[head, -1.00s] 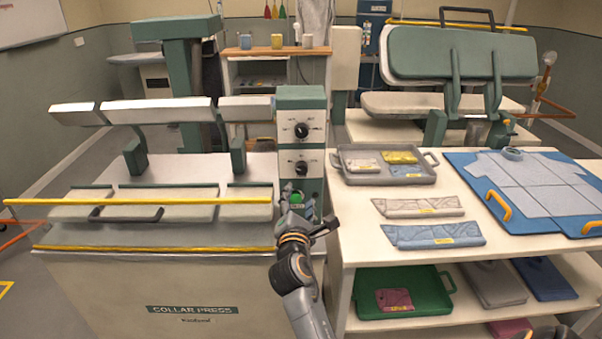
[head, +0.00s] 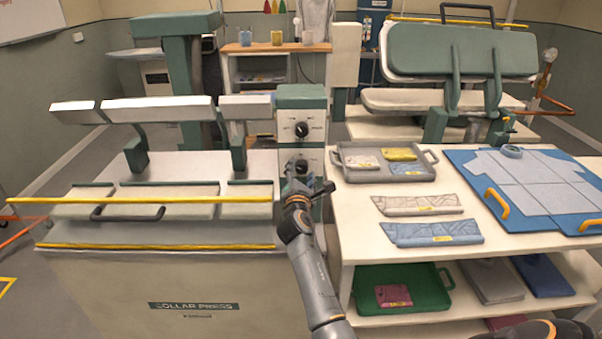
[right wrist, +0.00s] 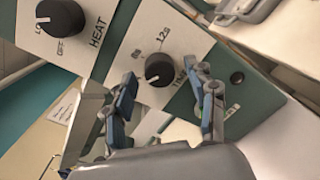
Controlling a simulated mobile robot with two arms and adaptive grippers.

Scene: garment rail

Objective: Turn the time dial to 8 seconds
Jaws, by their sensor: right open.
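The time dial (right wrist: 158,69) is a round black knob on the white plate of the green control panel (head: 301,92). In the right wrist view, printed time marks stand beside it, one reading 12S; its setting is hard to read. My right gripper (right wrist: 164,80) is open, its two fingers on either side of the knob in that view and apart from it. In the head view, the right gripper (head: 307,184) is in front of the lower part of the panel and partly hides this dial. My left gripper is not in view.
The heat dial (head: 301,130) is above the time dial. The collar press (head: 190,277) stands left of the panel, with a yellow bar (head: 140,201) along its front. The white table (head: 365,222) at right holds a grey tray (head: 428,175) and folded cloths.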

